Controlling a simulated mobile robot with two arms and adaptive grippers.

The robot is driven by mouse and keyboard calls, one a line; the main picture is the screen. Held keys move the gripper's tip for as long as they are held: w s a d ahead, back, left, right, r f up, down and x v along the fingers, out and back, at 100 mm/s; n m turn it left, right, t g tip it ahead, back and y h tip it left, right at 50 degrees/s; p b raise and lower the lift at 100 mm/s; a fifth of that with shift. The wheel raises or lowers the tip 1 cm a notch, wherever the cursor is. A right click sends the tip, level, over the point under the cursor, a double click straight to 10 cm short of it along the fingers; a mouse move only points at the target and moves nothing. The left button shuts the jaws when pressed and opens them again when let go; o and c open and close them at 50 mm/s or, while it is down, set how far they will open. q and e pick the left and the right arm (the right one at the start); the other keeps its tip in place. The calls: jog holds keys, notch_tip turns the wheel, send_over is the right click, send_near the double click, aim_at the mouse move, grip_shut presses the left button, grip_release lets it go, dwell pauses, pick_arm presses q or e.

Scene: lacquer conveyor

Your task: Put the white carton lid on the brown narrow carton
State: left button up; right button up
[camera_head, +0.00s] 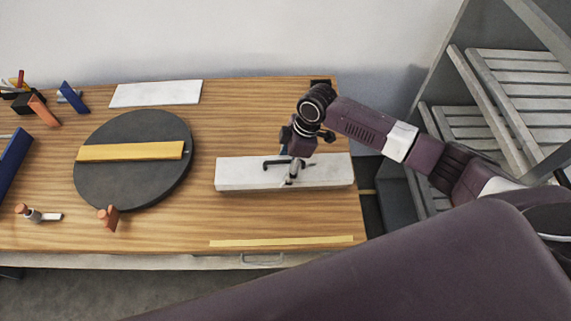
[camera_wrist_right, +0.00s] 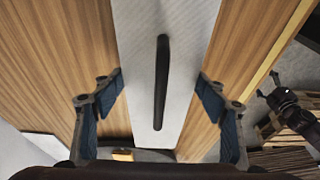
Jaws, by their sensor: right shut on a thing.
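The long white carton lid (camera_head: 240,173) lies level on the right part of the wooden table, with a dark handle along its top. My right gripper (camera_head: 291,172) is over its middle. In the right wrist view the lid (camera_wrist_right: 190,50) runs between the two blue-padded fingers (camera_wrist_right: 162,100), which are shut on its long sides, with the black handle (camera_wrist_right: 161,85) between them. I cannot make out a brown narrow carton for certain; whether one is under the lid is hidden.
A dark round disc (camera_head: 135,185) bearing a yellow bar (camera_head: 130,151) is left of the lid. A white flat panel (camera_head: 155,94) lies behind. Small tools lie at the left. A yellow strip (camera_head: 280,241) runs near the front edge. A grey slatted rack (camera_head: 510,75) stands right.

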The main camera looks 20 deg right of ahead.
jog(key=shift+f, duration=0.2)
jog(key=o, duration=1.2)
jog(key=v, duration=1.2)
jog(key=shift+d, duration=0.1)
